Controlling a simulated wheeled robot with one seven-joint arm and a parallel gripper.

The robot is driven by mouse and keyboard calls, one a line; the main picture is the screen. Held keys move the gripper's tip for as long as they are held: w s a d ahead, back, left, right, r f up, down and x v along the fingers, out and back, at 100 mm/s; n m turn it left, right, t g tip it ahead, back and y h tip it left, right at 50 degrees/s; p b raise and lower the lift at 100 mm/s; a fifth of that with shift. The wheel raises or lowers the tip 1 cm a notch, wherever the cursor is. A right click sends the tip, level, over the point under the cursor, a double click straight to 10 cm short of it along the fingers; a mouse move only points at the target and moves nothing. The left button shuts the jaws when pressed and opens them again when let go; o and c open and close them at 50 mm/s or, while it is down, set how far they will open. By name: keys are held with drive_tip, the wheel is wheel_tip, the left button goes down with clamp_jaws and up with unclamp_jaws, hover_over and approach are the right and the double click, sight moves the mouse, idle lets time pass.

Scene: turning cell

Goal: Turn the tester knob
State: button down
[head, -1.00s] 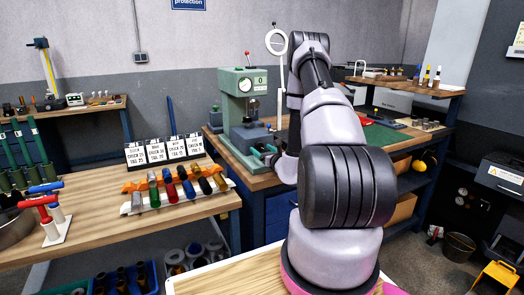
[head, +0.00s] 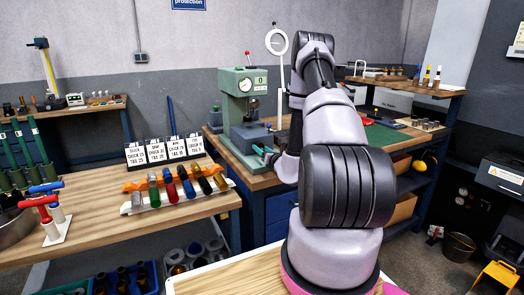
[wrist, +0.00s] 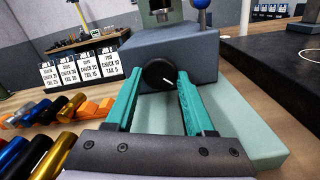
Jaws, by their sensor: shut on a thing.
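The tester (head: 238,90) is a green press-like machine with a round dial and a small display, on the far bench in the head view. Its black round knob (wrist: 157,73) with a white pointer line sits on the front of the grey-blue block (wrist: 195,50) in the wrist view. The pointer line slants down to the right. My gripper (wrist: 159,77) has its two teal fingers on either side of the knob, shut on it. In the head view a teal finger of my gripper (head: 261,152) shows at the tester's base; the knob cannot be made out there.
A rack of coloured-handled tools (head: 175,188) and white label cards (head: 165,149) stand on the left bench (head: 110,215). In the wrist view a dark slab (wrist: 275,70) lies right of the tester. The pale green base (wrist: 235,140) spreads under my fingers.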

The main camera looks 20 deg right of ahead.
drive_tip(key=shift+c, duration=1.4)
unclamp_jaws()
drive_tip(key=s, duration=1)
drive_tip(key=shift+s+d, duration=0.15)
drive_tip(key=shift+s, duration=0.25)
